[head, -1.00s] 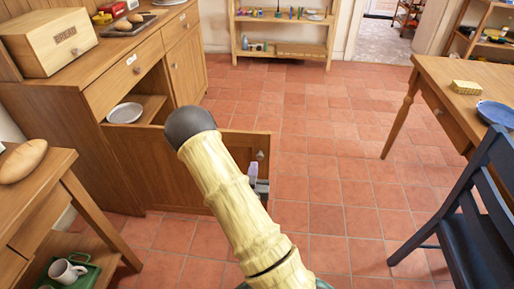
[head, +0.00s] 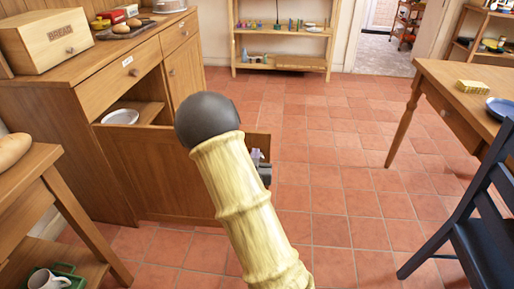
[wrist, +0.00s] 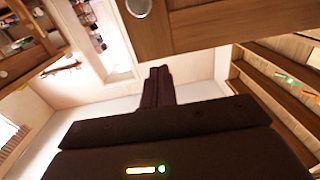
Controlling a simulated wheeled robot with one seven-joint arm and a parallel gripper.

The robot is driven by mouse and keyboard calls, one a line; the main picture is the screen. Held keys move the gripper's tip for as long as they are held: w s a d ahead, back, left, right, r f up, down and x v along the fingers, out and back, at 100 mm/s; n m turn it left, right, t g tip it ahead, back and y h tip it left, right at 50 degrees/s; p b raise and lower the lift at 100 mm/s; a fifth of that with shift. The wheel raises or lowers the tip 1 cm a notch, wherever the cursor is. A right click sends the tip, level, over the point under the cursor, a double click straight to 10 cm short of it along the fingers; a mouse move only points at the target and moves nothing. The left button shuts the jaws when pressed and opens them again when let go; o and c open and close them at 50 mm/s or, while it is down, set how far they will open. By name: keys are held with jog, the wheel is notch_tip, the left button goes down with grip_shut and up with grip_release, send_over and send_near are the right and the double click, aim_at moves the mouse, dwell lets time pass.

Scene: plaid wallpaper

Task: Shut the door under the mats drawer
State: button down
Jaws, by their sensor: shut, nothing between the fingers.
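The cabinet door (head: 160,175) under the labelled drawer (head: 115,86) stands swung out into the room, so the opening behind it shows. The drawer looks shut; its label is too small to read. My gripper (head: 262,163) is mostly hidden behind my arm, by the door's free edge at the right. In the wrist view my gripper's fingers (wrist: 158,86) are together and empty. A wooden panel with a round knob (wrist: 139,7), seemingly the door, crosses the top of that view. I cannot tell whether the fingers touch it.
A plate (head: 121,117) lies on the shelf inside the cabinet. A side table (head: 40,185) with a loaf stands at the left. A table (head: 440,75) and dark blue chair (head: 480,230) stand at the right. The tiled floor (head: 320,150) between is clear.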

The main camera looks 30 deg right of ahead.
aim_at(258, 137)
jog(key=b+x, duration=0.1)
jog(key=x, duration=0.5)
jog(key=shift+w+d, duration=0.15)
jog(key=shift+w, duration=0.15)
